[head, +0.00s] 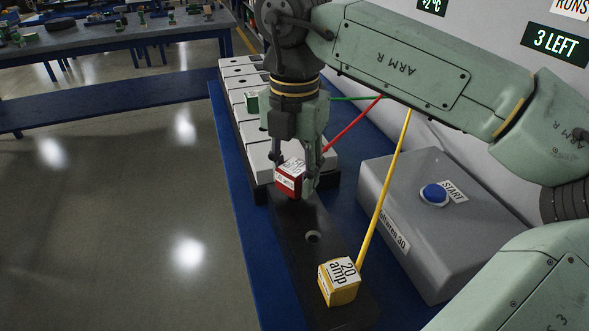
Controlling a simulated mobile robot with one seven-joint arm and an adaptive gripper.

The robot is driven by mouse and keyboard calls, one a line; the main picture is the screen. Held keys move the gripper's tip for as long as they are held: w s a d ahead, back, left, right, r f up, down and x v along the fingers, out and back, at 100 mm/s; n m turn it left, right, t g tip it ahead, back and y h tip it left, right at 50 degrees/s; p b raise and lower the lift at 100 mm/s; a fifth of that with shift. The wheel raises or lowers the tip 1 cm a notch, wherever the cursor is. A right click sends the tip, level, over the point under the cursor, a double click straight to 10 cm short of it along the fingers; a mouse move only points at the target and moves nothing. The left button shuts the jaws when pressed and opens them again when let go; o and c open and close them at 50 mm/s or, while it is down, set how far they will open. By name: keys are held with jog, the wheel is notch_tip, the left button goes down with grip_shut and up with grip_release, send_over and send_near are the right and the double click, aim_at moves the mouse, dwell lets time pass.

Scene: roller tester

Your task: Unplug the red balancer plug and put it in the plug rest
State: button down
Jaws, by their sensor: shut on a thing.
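The red balancer plug (288,183), with a white label on top, is between the fingers of my gripper (294,172), which is shut on it. A red cable (352,125) runs from behind the gripper up toward the wall. The plug appears over the far end of the black plug rest (287,222), close to the nearest white block; I cannot tell whether it touches the rest. An empty round hole (312,237) shows in the middle of the rest. A yellow plug (339,281) labelled "20 amp" sits at its near end.
A row of white blocks (258,152) stands behind, with a green plug (251,102) on it. A grey box (420,225) with a blue START button (434,194) stands at right. The yellow cable (385,185) rises between rest and box. Open floor lies left.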

jog(key=shift+f+b, duration=0.85)
jog(key=shift+f, duration=0.2)
jog(key=c, duration=1)
grip_release()
jog(key=shift+o, duration=0.2)
